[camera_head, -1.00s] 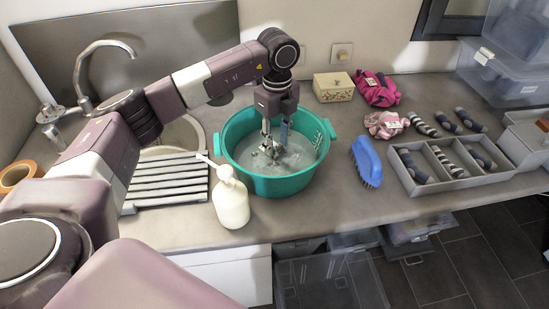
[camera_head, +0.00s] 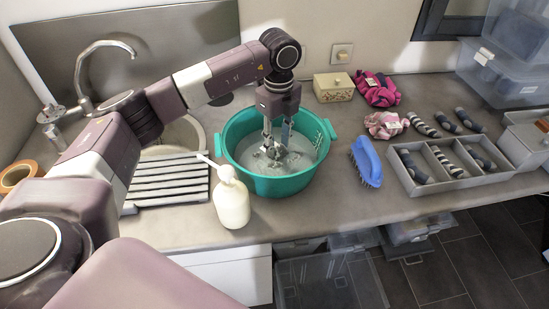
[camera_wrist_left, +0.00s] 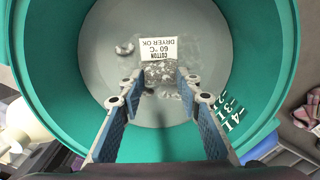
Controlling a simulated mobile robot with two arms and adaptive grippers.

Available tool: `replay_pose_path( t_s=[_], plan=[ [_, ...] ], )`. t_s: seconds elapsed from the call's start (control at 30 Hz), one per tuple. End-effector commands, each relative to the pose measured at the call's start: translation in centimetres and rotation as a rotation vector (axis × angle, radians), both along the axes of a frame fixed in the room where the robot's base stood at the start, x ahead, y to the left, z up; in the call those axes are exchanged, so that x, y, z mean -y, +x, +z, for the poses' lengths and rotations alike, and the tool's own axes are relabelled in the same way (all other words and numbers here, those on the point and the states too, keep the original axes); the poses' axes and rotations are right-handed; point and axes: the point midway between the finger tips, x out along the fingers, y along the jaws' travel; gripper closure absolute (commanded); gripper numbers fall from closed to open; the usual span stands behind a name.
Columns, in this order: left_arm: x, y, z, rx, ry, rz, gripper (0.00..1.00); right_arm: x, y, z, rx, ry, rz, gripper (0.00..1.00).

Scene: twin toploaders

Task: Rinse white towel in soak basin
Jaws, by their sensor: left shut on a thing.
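The soak basin (camera_head: 276,186) is a teal tub of cloudy water on the counter. My left gripper (camera_head: 277,150) points down into it, its fingertips at the water. In the left wrist view the fingers (camera_wrist_left: 160,88) are shut on a pale, mottled bit of cloth, the white towel (camera_wrist_left: 160,75), mostly hidden under the water. A white care label (camera_wrist_left: 158,48) reading cotton, 60 °C, dryer OK shows just beyond the fingertips. My right gripper is not in view.
A white pump bottle (camera_head: 231,202) stands close at the basin's front left. A blue brush (camera_head: 367,162) lies to its right, beside a grey divided tray (camera_head: 458,180) of socks. A sink with a tap (camera_head: 85,80) and a ribbed drainer (camera_head: 168,182) are at left.

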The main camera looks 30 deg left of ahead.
Motion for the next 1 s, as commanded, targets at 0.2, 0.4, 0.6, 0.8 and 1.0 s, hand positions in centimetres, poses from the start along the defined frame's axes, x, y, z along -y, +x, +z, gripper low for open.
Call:
replay_pose_path(
  t_s=[0.2, 0.4, 0.6, 0.8, 1.0],
  plan=[
    [-0.1, 0.5, 0.1, -0.001, 0.0, 0.0, 1.0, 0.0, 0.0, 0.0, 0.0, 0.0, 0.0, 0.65],
    [-1.0, 0.0, -0.1, 0.0, 0.001, 0.001, 1.0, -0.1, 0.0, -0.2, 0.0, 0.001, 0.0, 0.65],
    [-1.8, -0.7, -0.3, 0.0, 0.001, -0.001, 1.0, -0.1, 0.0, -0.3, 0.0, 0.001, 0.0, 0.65],
    [-1.2, -0.9, -0.1, 0.0, 0.0, -0.002, 1.0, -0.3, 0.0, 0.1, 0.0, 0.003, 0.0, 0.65],
    [-0.1, -1.5, 0.2, 0.0, 0.0, -0.002, 1.0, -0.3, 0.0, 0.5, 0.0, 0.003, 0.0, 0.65]
  ],
)
